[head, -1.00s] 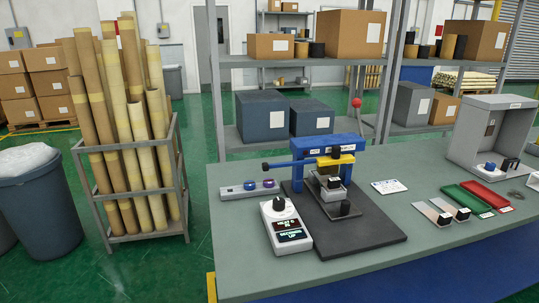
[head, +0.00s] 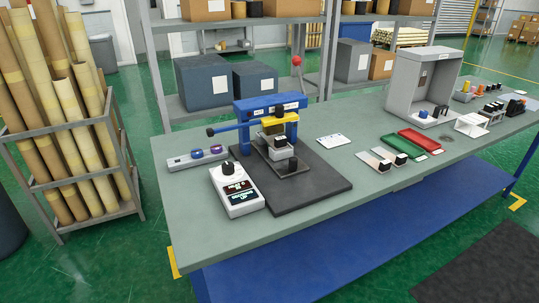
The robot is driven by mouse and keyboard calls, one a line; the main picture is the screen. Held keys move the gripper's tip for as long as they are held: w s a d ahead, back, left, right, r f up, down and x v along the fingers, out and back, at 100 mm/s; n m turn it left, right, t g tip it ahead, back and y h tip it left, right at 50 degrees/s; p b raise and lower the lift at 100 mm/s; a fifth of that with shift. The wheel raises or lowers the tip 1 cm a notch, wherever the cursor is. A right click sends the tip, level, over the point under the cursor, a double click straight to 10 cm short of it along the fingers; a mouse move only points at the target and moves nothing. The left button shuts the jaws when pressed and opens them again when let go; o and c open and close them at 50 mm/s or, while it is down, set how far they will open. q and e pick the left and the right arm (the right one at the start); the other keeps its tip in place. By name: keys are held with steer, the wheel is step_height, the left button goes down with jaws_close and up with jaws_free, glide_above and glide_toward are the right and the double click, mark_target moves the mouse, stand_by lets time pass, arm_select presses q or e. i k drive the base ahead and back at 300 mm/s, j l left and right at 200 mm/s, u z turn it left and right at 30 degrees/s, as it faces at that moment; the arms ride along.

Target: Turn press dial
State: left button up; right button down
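The press (head: 268,122) stands on a dark base plate (head: 318,182) on the workbench. It has a blue frame, a yellow part, and a lever with a red knob (head: 297,61). In front of it, at the left, lies a white control box (head: 240,205) with a black dial (head: 228,168) at its far end and two small lit displays on its face. The display text is too small to read surely. Neither of my grippers is in view.
A rack of tall rolls (head: 65,120) stands left. Green floor is open in front.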

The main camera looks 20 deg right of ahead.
mark_target(227, 167)
steer(key=i+l+z, duration=0.1)
steer(key=l+z, duration=0.2)
steer(key=i+l+z, duration=0.25)
steer(key=l, duration=0.2)
steer(key=i+l+z, duration=0.1)
steer(key=l+z, duration=0.2)
steer(key=i+u, duration=0.15)
steer(key=u, duration=0.2)
steer(key=i+l+u, duration=0.1)
steer(key=u, duration=0.3)
steer(key=i+l, duration=0.05)
